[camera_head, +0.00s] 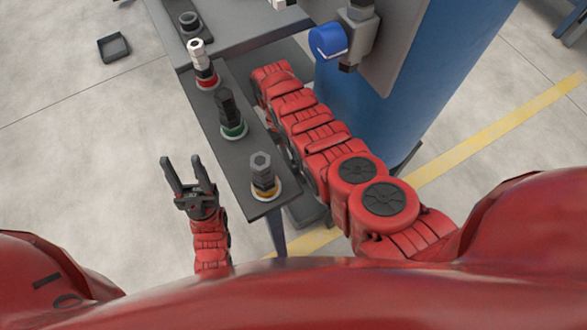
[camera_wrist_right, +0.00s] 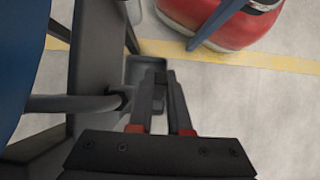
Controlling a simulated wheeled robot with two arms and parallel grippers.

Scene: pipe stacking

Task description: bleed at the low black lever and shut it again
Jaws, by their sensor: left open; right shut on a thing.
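In the right wrist view, my right gripper (camera_wrist_right: 161,76) has its two fingers closed in on a small dark piece (camera_wrist_right: 159,92), which looks like the black lever. The piece is mostly hidden between the fingers, so its angle cannot be told. A dark horizontal pipe (camera_wrist_right: 72,103) ends in a fitting (camera_wrist_right: 120,98) just left of the fingers. In the head view my right arm reaches down beside the bench, and its gripper is hidden. My left gripper (camera_head: 182,166) is open and empty, left of the bench over the floor.
A grey tray (camera_wrist_right: 134,68) lies beyond the right fingers. Floor at left is mostly clear.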

